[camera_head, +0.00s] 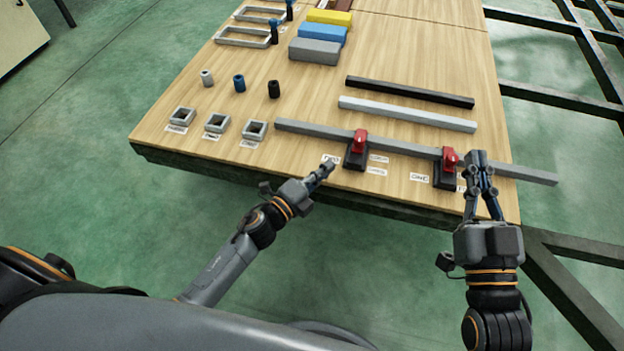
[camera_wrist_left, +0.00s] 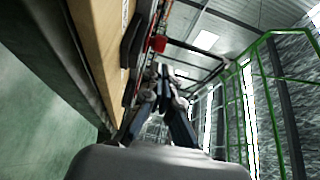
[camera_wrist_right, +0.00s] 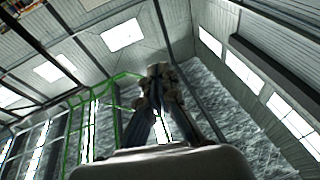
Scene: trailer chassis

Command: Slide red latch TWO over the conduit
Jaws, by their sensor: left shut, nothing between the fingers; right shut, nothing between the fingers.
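A long grey conduit (camera_head: 310,130) lies along the table's near side, extending past the right edge. Two red latches on black bases stand along it. The left red latch (camera_head: 358,142) has a small label beside it that is hard to read; the right red latch (camera_head: 449,160) has a label reading ONE. My left gripper (camera_head: 327,167) is shut and empty, just left of and nearer than the left latch. A red latch (camera_wrist_left: 158,43) also shows in the left wrist view. My right gripper (camera_head: 478,160) is shut and empty, just right of latch ONE.
Black (camera_head: 410,92) and light grey (camera_head: 405,113) bars lie behind the conduit. Square grey parts (camera_head: 255,130) and small cylinders (camera_head: 274,89) stand at left, coloured blocks (camera_head: 314,50) at the back. Dark chassis beams (camera_head: 570,110) run beyond the right edge.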

